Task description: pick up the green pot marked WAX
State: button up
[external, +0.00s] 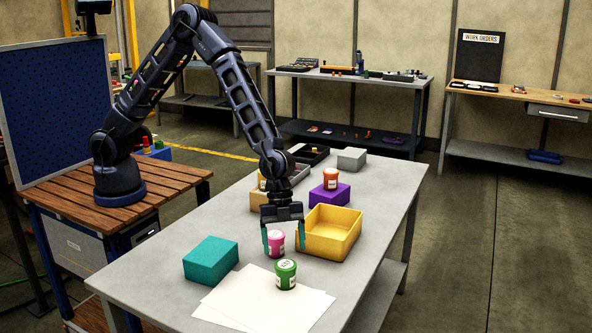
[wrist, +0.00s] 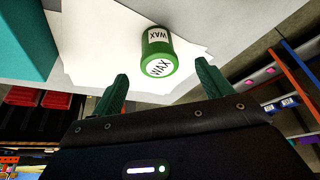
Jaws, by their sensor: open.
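The green pot (external: 286,274) marked WAX stands on white sheets near the front of the grey table. It also shows in the wrist view (wrist: 159,52), where its WAX labels are readable, a little beyond my fingertips. My gripper (external: 284,244) is open above the table, behind the green pot in the external view. In the wrist view my gripper (wrist: 161,82) has its two green fingers apart with nothing between them. A pink pot (external: 275,242) appears between or just behind the fingers in the external view; I cannot tell which.
A teal block (external: 211,262) stands left of the white sheets (external: 243,302). A yellow open bin (external: 329,234) is right of my gripper. An orange pot (external: 330,179) sits on a purple block (external: 329,195) farther back. The table's front right is clear.

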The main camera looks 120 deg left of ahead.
aim_at(286, 276)
jog(key=x, duration=0.4)
jog(key=shift+f, duration=0.1)
jog(key=shift+d+x, duration=0.15)
jog(key=shift+x, duration=1.15)
jog(key=shift+d+x, duration=0.15)
jog(key=shift+x, duration=1.2)
jog(key=shift+w, duration=0.1)
jog(key=c, duration=1.1)
jog(key=shift+c, duration=0.2)
